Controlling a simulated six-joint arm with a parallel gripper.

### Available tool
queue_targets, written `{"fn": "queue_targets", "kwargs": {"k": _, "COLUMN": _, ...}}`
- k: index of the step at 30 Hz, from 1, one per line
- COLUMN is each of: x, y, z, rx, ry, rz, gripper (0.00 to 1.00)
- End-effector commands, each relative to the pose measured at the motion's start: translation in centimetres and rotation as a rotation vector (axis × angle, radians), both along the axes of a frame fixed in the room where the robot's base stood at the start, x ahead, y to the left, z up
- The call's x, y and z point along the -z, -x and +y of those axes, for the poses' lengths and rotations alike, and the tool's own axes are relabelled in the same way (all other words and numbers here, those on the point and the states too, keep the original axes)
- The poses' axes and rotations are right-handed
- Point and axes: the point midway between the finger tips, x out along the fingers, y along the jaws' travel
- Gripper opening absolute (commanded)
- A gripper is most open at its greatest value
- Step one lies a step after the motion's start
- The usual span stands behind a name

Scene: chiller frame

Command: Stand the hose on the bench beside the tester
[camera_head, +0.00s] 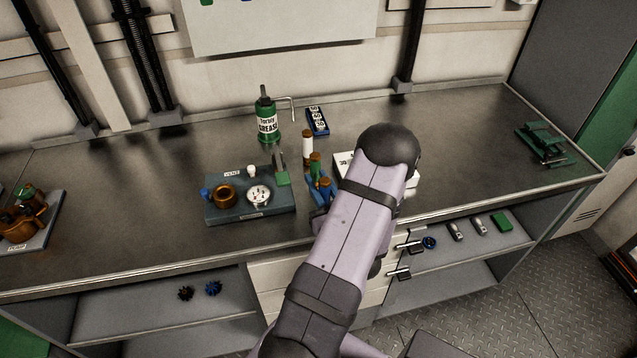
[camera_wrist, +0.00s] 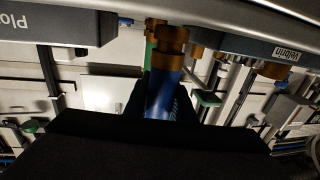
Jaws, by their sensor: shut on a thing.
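A blue cylinder with a brass fitting (camera_wrist: 163,98), which I take to be the hose, stands between the dark fingers of my gripper (camera_wrist: 163,103) in the wrist view. My gripper is shut on it. In the head view my arm covers the gripper; blue and brass parts (camera_head: 322,188) show just left of the arm, and I cannot tell whether they are the held piece. A low grey-blue unit (camera_head: 228,213) with a brass port and white dial lies on the bench to the left. It may be the tester.
A green grease bottle (camera_head: 267,122), a white cylinder with a brown top (camera_head: 307,148) and a blue block (camera_head: 317,121) stand behind. An orange-brown pump (camera_head: 22,216) is far left, a green fixture (camera_head: 541,143) far right. Bench (camera_head: 130,190) left of the unit is clear.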

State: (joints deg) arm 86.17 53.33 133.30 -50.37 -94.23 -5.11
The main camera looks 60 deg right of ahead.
Motion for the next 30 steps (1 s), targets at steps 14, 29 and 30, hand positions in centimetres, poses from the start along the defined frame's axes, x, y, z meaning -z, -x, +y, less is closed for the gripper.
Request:
{"fn": "queue_targets", "kwargs": {"k": 14, "x": 0.82, "y": 0.0, "z": 0.01, "rx": 0.0, "ry": 0.003, "rz": 0.0, "gripper": 0.0}}
{"fn": "queue_targets", "kwargs": {"k": 29, "x": 0.98, "y": 0.0, "z": 0.03, "rx": 0.0, "ry": 0.001, "rz": 0.001, "gripper": 0.41}}
{"fn": "queue_targets", "kwargs": {"k": 30, "x": 0.88, "y": 0.0, "z": 0.03, "rx": 0.0, "ry": 0.001, "rz": 0.001, "gripper": 0.41}}
